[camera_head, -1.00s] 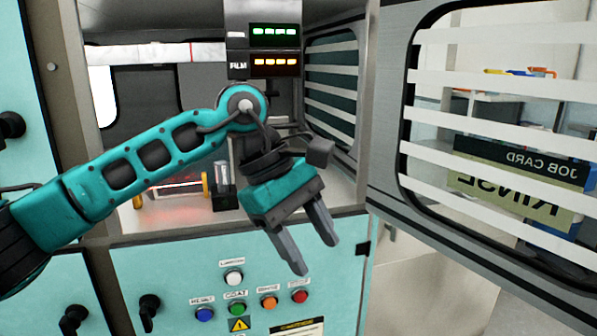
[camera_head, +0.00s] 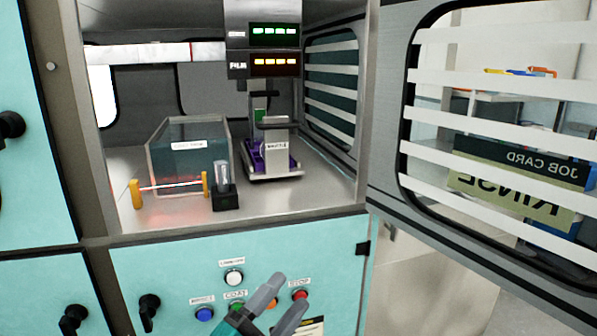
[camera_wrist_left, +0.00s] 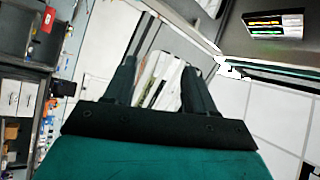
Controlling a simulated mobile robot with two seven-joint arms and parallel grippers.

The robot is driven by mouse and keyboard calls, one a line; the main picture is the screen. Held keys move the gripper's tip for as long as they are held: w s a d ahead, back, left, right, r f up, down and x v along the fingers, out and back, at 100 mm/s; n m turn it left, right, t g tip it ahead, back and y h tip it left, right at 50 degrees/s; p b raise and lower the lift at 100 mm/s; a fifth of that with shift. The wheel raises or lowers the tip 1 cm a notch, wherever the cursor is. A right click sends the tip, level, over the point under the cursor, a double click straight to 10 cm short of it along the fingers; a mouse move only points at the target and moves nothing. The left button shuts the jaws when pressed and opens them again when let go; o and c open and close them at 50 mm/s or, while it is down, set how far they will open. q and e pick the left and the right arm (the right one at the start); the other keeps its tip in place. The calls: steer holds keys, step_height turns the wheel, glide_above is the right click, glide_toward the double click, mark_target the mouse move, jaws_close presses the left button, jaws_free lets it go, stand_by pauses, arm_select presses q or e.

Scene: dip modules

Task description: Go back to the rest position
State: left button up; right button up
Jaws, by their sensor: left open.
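My left gripper (camera_head: 277,303) shows at the bottom of the head view, in front of the button panel. Its two grey fingers are apart and nothing is between them. The rest of the left arm is out of the head view. My right gripper is not in view.
The cabinet chamber holds a clear tank (camera_head: 188,155), a purple-based fixture (camera_head: 273,160), a small black block with a cylinder (camera_head: 223,190) and a red beam between yellow posts (camera_head: 136,194). The slatted door (camera_head: 392,200) stands open at right. Coloured buttons (camera_head: 233,278) sit below.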

arm_select(q)
steer(key=s+a+f+n+g+y, duration=0.2)
steer(key=s+a+f+n+y, duration=0.2)
steer(key=f, duration=0.4)
steer(key=s+a+f+n+g+y, duration=0.2)
steer(key=s+a+f+n+y, duration=0.2)
steer(key=s+a+f+n, duration=0.2)
steer(key=s+a+f+n+g+y, duration=0.2)
steer(key=s+a+f+n+y, duration=0.2)
steer(key=f+n, duration=0.4)
step_height(320, 180, down, 4)
steer(key=shift+s+a+f, duration=0.2)
steer(key=shift+s+a, duration=0.45)
steer(key=shift+s, duration=0.4)
